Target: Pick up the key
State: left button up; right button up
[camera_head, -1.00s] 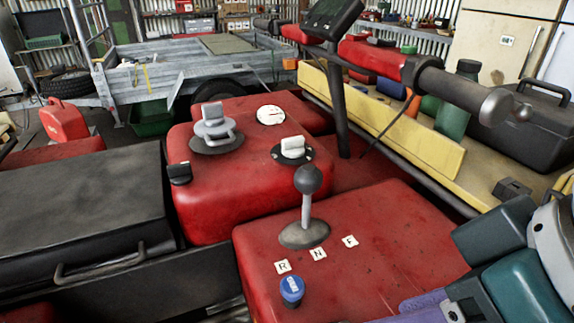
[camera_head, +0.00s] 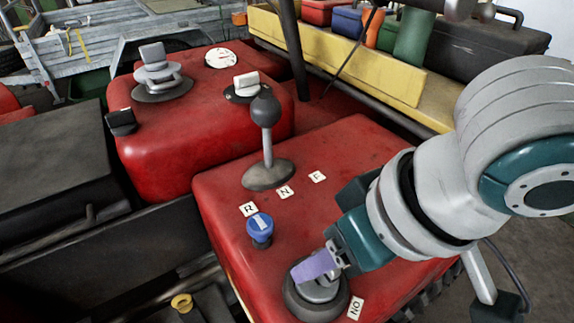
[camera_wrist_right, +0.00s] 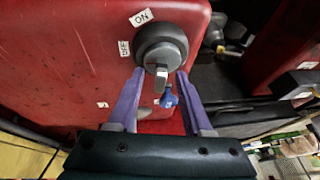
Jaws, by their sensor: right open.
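The key (camera_wrist_right: 161,77) is a small grey tab standing out of a dark round switch (camera_wrist_right: 163,42) with ON and OFF labels on the red body. In the head view the switch (camera_head: 296,303) is at the bottom middle, partly covered by my right gripper (camera_head: 316,268). In the right wrist view my right gripper (camera_wrist_right: 159,82) is open, its purple fingers apart on either side of the key. Contact with the key cannot be told. My left gripper is not in view.
A blue knob (camera_head: 260,229) stands just left of the switch. A gear lever (camera_head: 265,125) with R, N and F labels rises behind it. A grey dial (camera_head: 155,72) and white knob (camera_head: 247,84) sit farther back on the red body. A yellow bench (camera_head: 345,65) runs behind.

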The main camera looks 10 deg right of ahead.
grip_shut()
dwell(0.3)
dwell(0.3)
